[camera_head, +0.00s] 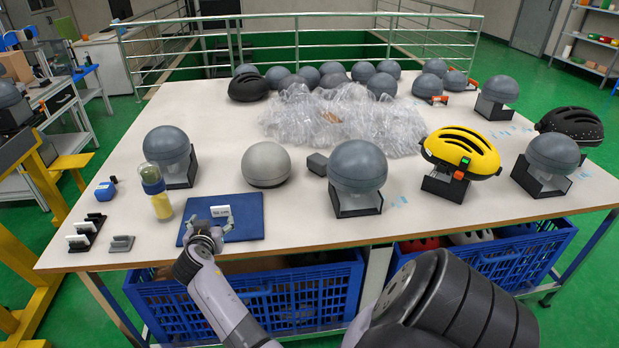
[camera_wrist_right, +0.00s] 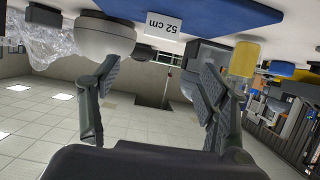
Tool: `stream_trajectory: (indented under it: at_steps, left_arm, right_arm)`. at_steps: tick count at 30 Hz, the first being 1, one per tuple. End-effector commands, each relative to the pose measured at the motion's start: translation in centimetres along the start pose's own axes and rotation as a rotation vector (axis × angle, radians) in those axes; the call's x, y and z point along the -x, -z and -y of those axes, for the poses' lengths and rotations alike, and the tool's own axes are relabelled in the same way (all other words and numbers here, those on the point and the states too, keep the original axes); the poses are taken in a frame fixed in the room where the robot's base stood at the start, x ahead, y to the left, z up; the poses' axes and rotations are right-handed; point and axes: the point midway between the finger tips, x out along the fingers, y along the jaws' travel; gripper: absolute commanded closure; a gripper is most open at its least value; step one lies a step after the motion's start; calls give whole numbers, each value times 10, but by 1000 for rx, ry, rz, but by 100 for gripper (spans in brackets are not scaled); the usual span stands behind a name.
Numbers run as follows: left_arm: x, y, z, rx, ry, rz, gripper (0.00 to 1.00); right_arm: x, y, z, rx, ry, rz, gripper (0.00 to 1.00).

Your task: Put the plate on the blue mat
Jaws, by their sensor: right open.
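The small white plate marked "52 cm" (camera_head: 220,211) is on the blue mat (camera_head: 247,228), toward its back middle. It also shows in the right wrist view (camera_wrist_right: 163,24), against the blue mat (camera_wrist_right: 225,14). That view is upside down. My right gripper (camera_head: 208,227) is over the left front part of the mat, just in front of the plate. In the wrist view its fingers (camera_wrist_right: 158,70) are spread, with nothing between them and the plate beyond the tips. My left gripper does not show.
A bottle with yellow contents (camera_head: 160,198) stands left of the mat. A light grey dome (camera_head: 266,164) is behind it, and a dark grey dome on a stand (camera_head: 357,177) is to the right. Blue crates (camera_head: 250,298) are below the table's front edge.

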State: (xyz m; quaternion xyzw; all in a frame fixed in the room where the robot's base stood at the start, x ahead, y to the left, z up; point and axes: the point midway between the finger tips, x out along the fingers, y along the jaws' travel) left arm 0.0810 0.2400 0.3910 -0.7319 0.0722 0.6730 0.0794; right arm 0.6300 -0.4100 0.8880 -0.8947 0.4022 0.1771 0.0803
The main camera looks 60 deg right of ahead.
Motion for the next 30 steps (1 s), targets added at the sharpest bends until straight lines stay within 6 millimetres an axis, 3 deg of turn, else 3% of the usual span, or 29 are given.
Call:
stream_trajectory:
  at_steps: [5,8,13,16,19,23,26,30]
  left_arm:
    - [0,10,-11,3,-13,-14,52]
    - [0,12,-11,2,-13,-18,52]
    - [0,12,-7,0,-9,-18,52]
    - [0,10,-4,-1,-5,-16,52]
    - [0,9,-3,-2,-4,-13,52]
    - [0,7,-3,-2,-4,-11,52]
    - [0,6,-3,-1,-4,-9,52]
    - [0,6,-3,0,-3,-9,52]
  right_arm:
    - [3,1,2,10,22,-10,31]
    - [15,4,9,39,98,-40,31]
    - [55,8,34,113,300,-121,31]
    - [82,-1,50,165,421,-153,31]
    - [101,-34,64,229,527,-143,31]
    - [107,-90,71,300,595,-79,31]
    - [105,-137,70,352,623,-12,31]
    - [104,-216,57,432,649,108,31]
